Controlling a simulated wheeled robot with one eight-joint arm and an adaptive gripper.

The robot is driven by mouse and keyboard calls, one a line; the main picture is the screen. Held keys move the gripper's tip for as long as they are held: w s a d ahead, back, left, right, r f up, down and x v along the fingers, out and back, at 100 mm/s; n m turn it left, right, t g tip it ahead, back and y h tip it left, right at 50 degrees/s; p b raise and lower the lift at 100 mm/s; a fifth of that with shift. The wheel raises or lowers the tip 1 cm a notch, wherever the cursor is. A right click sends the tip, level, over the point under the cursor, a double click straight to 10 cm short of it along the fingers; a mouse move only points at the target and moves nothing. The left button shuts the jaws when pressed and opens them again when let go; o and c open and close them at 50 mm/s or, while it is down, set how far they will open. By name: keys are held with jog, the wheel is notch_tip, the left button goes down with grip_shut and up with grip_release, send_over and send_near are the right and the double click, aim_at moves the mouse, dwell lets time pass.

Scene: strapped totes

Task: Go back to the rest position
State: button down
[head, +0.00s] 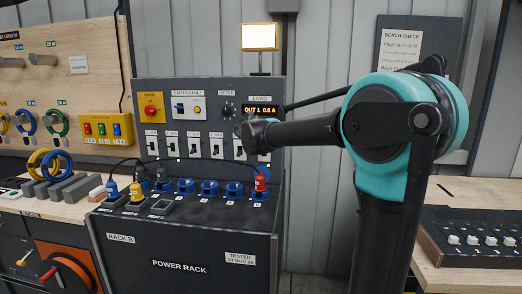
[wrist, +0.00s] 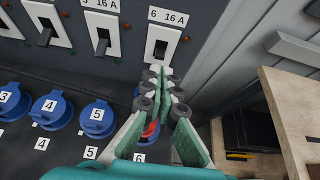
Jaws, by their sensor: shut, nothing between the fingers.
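My gripper (wrist: 162,82) shows in the wrist view over the right end of the rack, by breaker 6 (wrist: 162,46). Its green-padded fingers are shut at the tips with nothing between them. A red plug (head: 261,181) stands in the right-hand socket of the power rack (head: 180,240). In the wrist view only part of the red plug (wrist: 151,130) shows behind the fingers, near label 6. In the head view my arm reaches left across the rack panel, and the fingers cannot be made out.
Blue sockets 3, 4 and 5 (wrist: 97,117) lie left of my gripper. Blue and yellow plugs (head: 136,190) with black cables stand at the rack's left. A wooden bench (head: 480,190) with a switch strip (head: 475,240) is at right. A pegboard bench (head: 60,208) is at left.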

jog(key=shift+s, duration=0.1)
jog(key=s+d+f+m+g, duration=0.4)
jog(key=s+d+f+m, duration=0.8)
jog(key=s+f+m, duration=0.4)
jog(key=s+d+f+m+g+y, duration=0.1)
jog(key=s+f+m+g, duration=0.1)
jog(key=s+f+m, duration=0.6)
jog(key=s+f+m+g+y, duration=0.1)
jog(key=s+f+m+g, duration=0.1)
jog(key=s+f+m, duration=0.7)
jog(key=s, duration=0.6)
jog(key=shift+s+d+m+y, duration=0.3)
jog(key=shift+d, duration=0.05)
